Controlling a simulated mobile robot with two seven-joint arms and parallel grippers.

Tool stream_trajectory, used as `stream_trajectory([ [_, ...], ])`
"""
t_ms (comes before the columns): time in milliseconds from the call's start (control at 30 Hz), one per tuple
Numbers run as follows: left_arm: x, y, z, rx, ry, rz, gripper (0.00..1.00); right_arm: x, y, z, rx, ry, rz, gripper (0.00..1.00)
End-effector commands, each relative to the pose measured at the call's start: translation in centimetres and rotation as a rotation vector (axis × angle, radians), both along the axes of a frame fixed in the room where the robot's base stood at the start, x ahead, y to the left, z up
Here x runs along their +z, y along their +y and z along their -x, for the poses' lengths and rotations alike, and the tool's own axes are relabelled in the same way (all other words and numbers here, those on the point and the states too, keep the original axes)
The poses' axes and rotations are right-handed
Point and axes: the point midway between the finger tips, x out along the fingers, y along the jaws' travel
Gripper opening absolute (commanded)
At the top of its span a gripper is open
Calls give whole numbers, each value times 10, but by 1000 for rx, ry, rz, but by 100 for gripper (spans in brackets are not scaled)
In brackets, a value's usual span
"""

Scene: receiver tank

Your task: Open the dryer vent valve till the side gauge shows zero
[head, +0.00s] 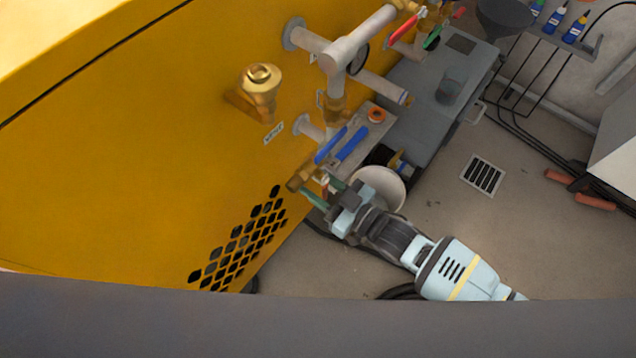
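A brass valve (300,179) sits low on the pipework beside the yellow cabinet, with a long blue lever (331,145) slanting up from it. I cannot tell for sure whether this is the dryer vent valve. My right gripper (324,191) is just right of and below the brass valve. Its two green fingers look apart, and a small red and white part shows between or behind them. I cannot tell whether they touch it. A round gauge (360,58) shows edge-on behind the grey pipe; its face and needle cannot be read. My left gripper is not in view.
The yellow cabinet (130,130) fills the left, with a brass fitting (260,86) on it. A white bowl-like part (380,187) is behind my wrist. Open floor (440,230) lies to the right.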

Motion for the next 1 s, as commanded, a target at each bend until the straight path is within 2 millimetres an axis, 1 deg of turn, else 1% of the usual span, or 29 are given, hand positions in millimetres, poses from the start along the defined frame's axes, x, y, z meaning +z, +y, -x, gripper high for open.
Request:
stream_trajectory([
  [300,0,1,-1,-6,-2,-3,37,0,2,-2,0,-1,1,37],
  [500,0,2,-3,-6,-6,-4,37,0,2,-2,0,-1,1,11],
  [600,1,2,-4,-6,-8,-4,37,0,2,-2,0,-1,1,0],
  [1000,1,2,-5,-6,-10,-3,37,0,3,0,0,15,-11,0],
])
